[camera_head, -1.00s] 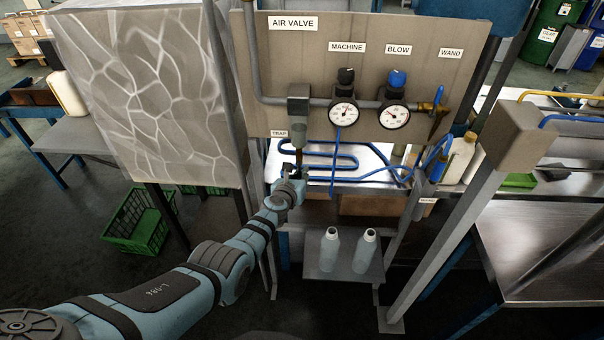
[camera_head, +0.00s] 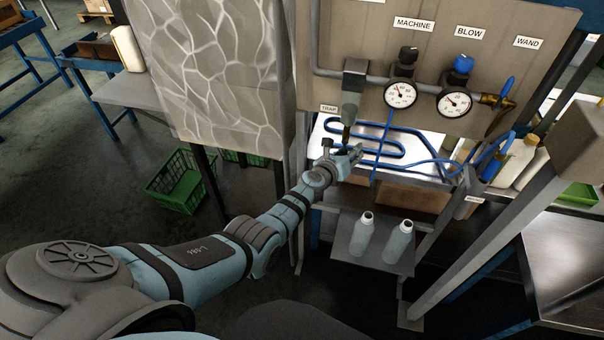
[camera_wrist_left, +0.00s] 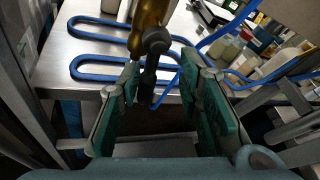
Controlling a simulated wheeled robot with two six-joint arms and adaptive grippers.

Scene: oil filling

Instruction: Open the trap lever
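The trap is a grey unit (camera_head: 354,82) below the pipe on the air valve panel, beside the TRAP label. Its brass lower part (camera_wrist_left: 149,22) shows at the top of the left wrist view. A dark lever with a rounded head (camera_wrist_left: 155,40) hangs from it, between my fingers in that picture. My left gripper (camera_head: 352,155) is just below the trap in the head view. Its green-padded fingers (camera_wrist_left: 160,92) are spread apart with a gap on both sides of the lever. I cannot tell how deep the lever sits between them. My right gripper is not in view.
Two gauges (camera_head: 401,95) with knobs are right of the trap. A blue hose (camera_head: 392,143) loops over the metal bench behind the gripper. Two bottles (camera_head: 362,235) stand on a low shelf below. A marbled cabinet (camera_head: 215,75) is close on the left.

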